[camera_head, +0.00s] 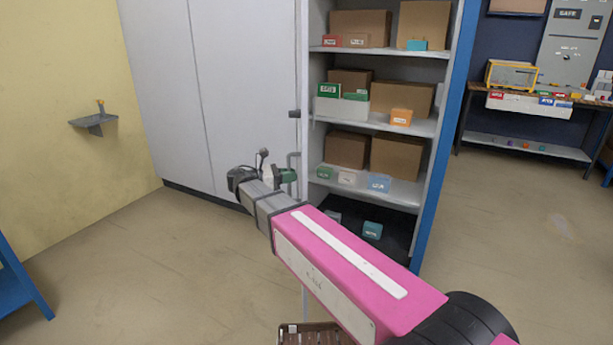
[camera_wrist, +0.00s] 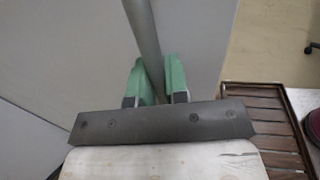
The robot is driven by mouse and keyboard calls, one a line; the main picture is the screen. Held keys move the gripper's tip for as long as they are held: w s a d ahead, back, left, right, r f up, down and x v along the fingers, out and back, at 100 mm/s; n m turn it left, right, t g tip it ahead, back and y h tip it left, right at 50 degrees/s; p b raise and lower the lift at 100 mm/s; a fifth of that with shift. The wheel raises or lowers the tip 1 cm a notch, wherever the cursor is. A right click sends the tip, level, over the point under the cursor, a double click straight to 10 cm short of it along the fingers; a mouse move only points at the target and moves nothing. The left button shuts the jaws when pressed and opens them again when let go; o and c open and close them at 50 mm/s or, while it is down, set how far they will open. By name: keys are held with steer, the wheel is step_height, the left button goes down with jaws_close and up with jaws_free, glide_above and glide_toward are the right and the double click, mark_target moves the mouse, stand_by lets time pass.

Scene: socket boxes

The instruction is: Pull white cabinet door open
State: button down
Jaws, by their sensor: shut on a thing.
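The white cabinet (camera_head: 165,75) stands at the back left, with tall pale door panels. A slim vertical grey bar handle is near the right edge of its right panel, beside the open shelves; in the wrist view the handle (camera_wrist: 142,35) runs down between my green fingers. My gripper (camera_head: 286,176) is at the handle's height in the head view and partly hidden by its own wrist. In the wrist view my gripper (camera_wrist: 160,82) is shut on the handle, one finger on each side. I cannot tell whether the door stands slightly ajar.
Open shelves with a blue side panel (camera_head: 444,140) hold cardboard boxes and small coloured boxes, close to the right of my gripper. A small wall shelf (camera_head: 93,123) is at the left. A workbench (camera_head: 525,103) stands at the back right. The floor (camera_head: 120,260) before the cabinet is clear.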

steer(key=shift+a, duration=1)
steer(key=c, duration=1.2)
jaws_free()
steer(key=shift+o, duration=0.2)
steer(key=shift+a, duration=0.1)
steer(key=s+a, duration=0.1)
steer(key=a, duration=0.6)
